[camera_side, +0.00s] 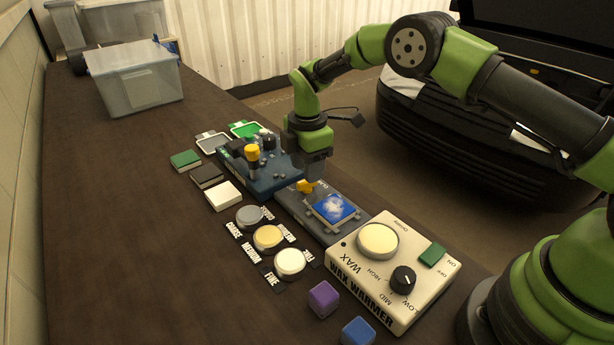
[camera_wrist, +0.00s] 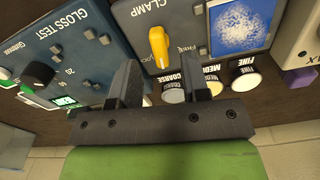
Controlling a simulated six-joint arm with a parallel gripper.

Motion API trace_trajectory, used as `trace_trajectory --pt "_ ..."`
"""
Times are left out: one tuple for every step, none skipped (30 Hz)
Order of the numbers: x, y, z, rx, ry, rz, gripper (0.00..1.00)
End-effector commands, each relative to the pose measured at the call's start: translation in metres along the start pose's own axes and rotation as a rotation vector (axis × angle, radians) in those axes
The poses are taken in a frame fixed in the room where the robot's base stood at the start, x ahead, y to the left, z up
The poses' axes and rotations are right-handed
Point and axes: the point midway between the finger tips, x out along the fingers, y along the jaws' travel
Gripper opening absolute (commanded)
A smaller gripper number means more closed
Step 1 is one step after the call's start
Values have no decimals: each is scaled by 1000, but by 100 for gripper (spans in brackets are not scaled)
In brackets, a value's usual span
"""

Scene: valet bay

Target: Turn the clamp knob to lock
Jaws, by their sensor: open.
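The yellow clamp knob (camera_side: 306,187) sits on the dark grey clamp fixture (camera_side: 287,200). In the wrist view the knob (camera_wrist: 158,45) is an elongated yellow handle beside the word CLAMP on the fixture (camera_wrist: 178,12). Small lettering beside the knob is too blurred to read surely. My gripper (camera_side: 308,172) is over the fixture, close to the knob. In the wrist view my gripper (camera_wrist: 166,72) is open and empty, and the knob shows between the lines of its two fingers. I cannot tell whether a finger touches it.
A blue Gloss Test box (camera_side: 262,180) with raised knobs stands just behind the fixture. A blue-and-white panel (camera_side: 332,209) is held on the fixture. The Wax Warmer (camera_side: 385,270) stands in front. Several round pads line the left side. The table's left part is clear.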

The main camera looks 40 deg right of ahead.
Motion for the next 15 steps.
trace_trajectory --pt "9 -1 0 -1 -1 -3 43" --pt "13 -1 0 -1 -1 -3 43" --pt "18 0 0 -1 0 -1 43" --pt "21 0 0 0 0 -2 43" --pt "24 0 0 1 0 -2 43" --pt "26 0 0 1 0 -1 43" --pt "28 0 0 1 0 0 43" --pt "29 0 0 0 0 1 43" --pt "30 0 0 0 0 1 43" --pt "31 0 0 0 0 1 43" --pt "31 0 0 0 0 1 43" --pt "31 0 0 0 0 1 43" --pt "31 0 0 0 0 2 43" --pt "31 0 0 0 0 2 43" --pt "31 0 0 0 0 1 43"
